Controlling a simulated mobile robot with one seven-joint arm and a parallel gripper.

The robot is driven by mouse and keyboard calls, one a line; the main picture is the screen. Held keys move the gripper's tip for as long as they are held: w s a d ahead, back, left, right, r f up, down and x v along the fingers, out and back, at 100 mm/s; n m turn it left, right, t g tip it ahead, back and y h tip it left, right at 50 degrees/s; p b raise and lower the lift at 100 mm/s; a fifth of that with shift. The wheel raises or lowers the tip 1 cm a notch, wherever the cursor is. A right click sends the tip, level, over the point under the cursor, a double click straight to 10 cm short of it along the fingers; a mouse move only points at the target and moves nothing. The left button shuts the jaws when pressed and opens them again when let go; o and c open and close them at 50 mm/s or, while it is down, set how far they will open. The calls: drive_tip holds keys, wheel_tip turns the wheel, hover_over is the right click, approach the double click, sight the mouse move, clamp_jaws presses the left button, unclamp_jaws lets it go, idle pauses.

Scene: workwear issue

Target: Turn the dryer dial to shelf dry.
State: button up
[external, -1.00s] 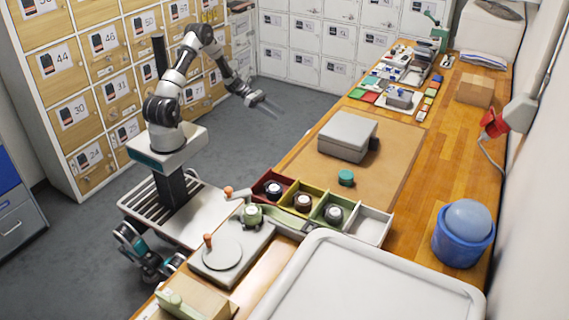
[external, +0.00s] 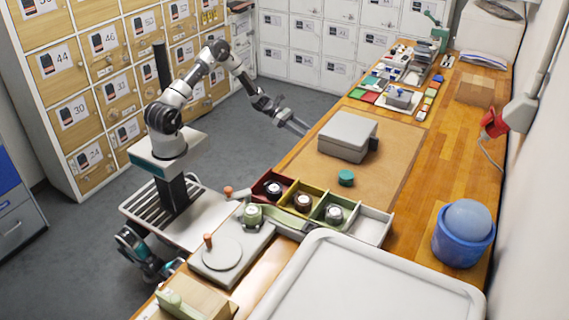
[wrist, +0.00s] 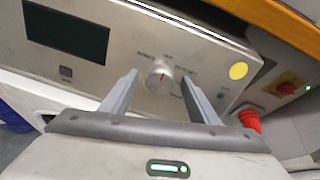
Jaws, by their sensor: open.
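In the wrist view a round silver dial (wrist: 160,77) sits on the pale front panel of the dryer (wrist: 205,50). A small red mark shows on the dial. Small labels ring it but are too blurred to read surely, so I cannot tell its setting. My gripper (wrist: 161,79) is open, with one finger to each side of the dial in this view; I cannot tell how far the tips are from it. In the external view my gripper (external: 304,130) is beside the counter's left edge, level with the grey box. The dial is not visible there.
A red knob on a yellow plate (wrist: 290,87) is farther right. The wooden counter (external: 455,140) carries a grey box (external: 347,135). Open floor lies left of the counter.

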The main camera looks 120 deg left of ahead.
drive_tip(key=shift+c, duration=0.3)
drive_tip(key=c, duration=1)
drive_tip(key=shift+f+m+b, duration=0.1)
drive_tip(key=shift+m+b, duration=0.2)
drive_tip(key=shift+b, duration=0.15)
drive_tip(key=m+b, duration=0.2)
drive_tip(key=m, duration=0.6)
drive_tip(key=m+t+b, duration=0.1)
drive_tip(key=m+b, duration=0.1)
drive_tip(key=m, duration=0.6)
drive_tip(key=shift+s+d+f+y, duration=0.1)
drive_tip(key=shift+f+y, duration=0.05)
drive_tip(key=shift+y, duration=0.15)
drive_tip(key=shift+m, duration=0.5)
